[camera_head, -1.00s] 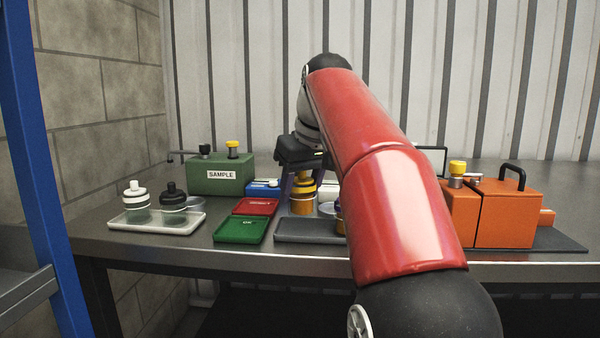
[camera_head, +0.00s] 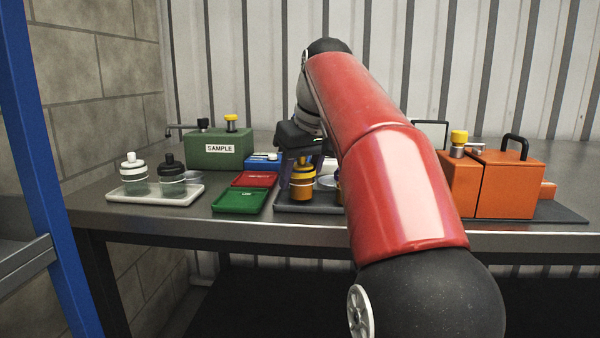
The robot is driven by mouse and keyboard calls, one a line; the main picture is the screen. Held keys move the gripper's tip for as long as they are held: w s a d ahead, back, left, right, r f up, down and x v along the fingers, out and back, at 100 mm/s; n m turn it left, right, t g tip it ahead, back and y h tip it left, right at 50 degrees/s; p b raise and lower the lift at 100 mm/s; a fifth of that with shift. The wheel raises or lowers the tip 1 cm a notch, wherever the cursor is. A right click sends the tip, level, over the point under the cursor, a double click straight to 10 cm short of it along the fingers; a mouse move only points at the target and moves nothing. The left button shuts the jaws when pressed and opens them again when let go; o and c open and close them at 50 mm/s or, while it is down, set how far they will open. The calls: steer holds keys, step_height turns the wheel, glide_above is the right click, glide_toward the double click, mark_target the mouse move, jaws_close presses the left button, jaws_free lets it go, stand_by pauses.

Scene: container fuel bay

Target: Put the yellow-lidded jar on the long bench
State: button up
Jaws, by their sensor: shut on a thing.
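The yellow-lidded jar (camera_head: 302,186) is upright and has an amber body. My gripper (camera_head: 301,165) points down and is shut on it near the lid. The jar's base overlaps the dark grey tray (camera_head: 290,207) in the picture; I cannot tell whether it touches the tray. The tray lies on the long bench (camera_head: 195,224). My red arm hides the tray's right part and most of another jar (camera_head: 339,190).
Left of the grey tray lie a green tray (camera_head: 240,202) and a red tray (camera_head: 254,179). A pale tray (camera_head: 155,196) holds a white-lidded and a black-lidded jar. A green SAMPLE box (camera_head: 215,148) stands behind. Orange boxes (camera_head: 507,190) stand right. A blue post (camera_head: 50,170) rises at left.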

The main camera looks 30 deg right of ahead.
steer(key=shift+f, duration=0.2)
steer(key=o, duration=1.3)
steer(key=shift+c, duration=0.2)
